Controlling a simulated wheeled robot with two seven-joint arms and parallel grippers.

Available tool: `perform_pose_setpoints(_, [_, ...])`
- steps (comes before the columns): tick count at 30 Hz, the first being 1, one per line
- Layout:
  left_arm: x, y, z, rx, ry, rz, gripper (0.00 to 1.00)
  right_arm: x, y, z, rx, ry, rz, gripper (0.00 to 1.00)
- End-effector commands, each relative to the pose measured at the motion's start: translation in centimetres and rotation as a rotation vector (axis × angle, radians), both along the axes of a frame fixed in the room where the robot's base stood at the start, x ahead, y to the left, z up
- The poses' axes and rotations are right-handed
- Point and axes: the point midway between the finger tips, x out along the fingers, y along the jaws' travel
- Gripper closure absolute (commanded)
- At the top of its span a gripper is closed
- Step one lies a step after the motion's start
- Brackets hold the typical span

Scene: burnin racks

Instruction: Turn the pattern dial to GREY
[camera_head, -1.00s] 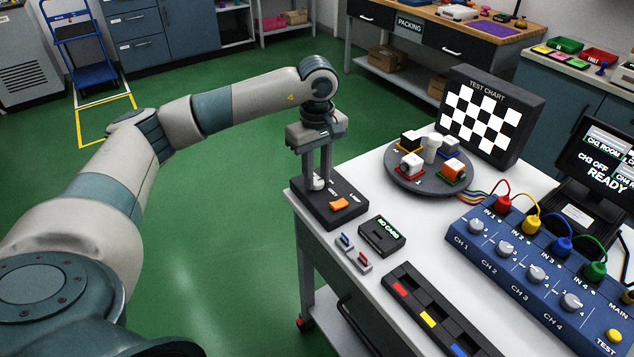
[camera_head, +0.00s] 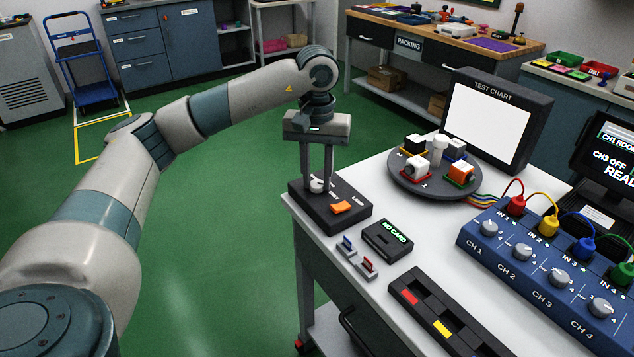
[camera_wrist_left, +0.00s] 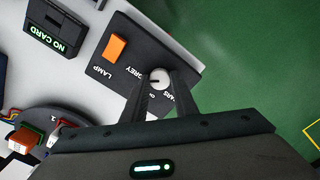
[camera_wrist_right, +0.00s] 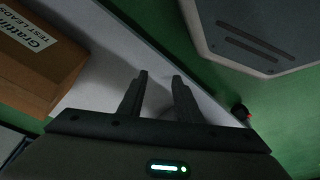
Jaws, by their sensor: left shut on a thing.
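The pattern dial (camera_head: 317,185) is a small white knob on a black control box (camera_head: 352,212) at the bench's near left corner. My left gripper (camera_head: 316,183) points down and is shut on the dial. The left wrist view shows the dial (camera_wrist_left: 159,78) between the fingertips, with GREY lettering to its left and BARS below; other lettering is partly hidden by a finger. The dial's exact pointer setting is hard to read. The test chart screen (camera_head: 489,127) is plain white. My right gripper (camera_wrist_right: 160,78) is open and empty in the right wrist view.
An orange lamp switch (camera_head: 341,207) is beside the dial. The NO CARD reader (camera_head: 388,240), a round turntable (camera_head: 435,184) with small objects and a blue channel box (camera_head: 540,265) share the bench. A cardboard box (camera_wrist_right: 38,60) is near my right gripper.

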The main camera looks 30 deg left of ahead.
Motion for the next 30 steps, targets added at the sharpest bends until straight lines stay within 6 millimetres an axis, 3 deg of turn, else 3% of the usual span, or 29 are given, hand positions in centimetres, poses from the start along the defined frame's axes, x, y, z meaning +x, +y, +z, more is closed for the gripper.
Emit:
perform_pose_setpoints(9, [0.0,0.0,0.0,0.000,-0.002,-0.135,0.96,-0.3,0.0,3.1,-0.002,-0.005,-0.002,0.69])
perform_pose_setpoints(23, [0.0,0.0,0.1,0.000,-0.001,-0.156,0.96,-0.4,0.0,3.6,-0.002,-0.004,-0.002,0.69])
perform_pose_setpoints(24, [0.0,0.0,0.1,0.000,-0.001,-0.156,0.71,-0.4,0.0,3.6,-0.002,-0.004,-0.002,0.69])
perform_pose_setpoints(26, [0.0,0.0,0.1,0.000,-0.001,-0.156,0.57,-0.4,0.0,3.6,-0.002,-0.004,-0.002,0.69])
perform_pose_setpoints(30, [0.0,0.0,0.1,0.000,-0.001,-0.155,0.55,-0.5,0.0,3.6,-0.002,-0.004,-0.002,0.69])
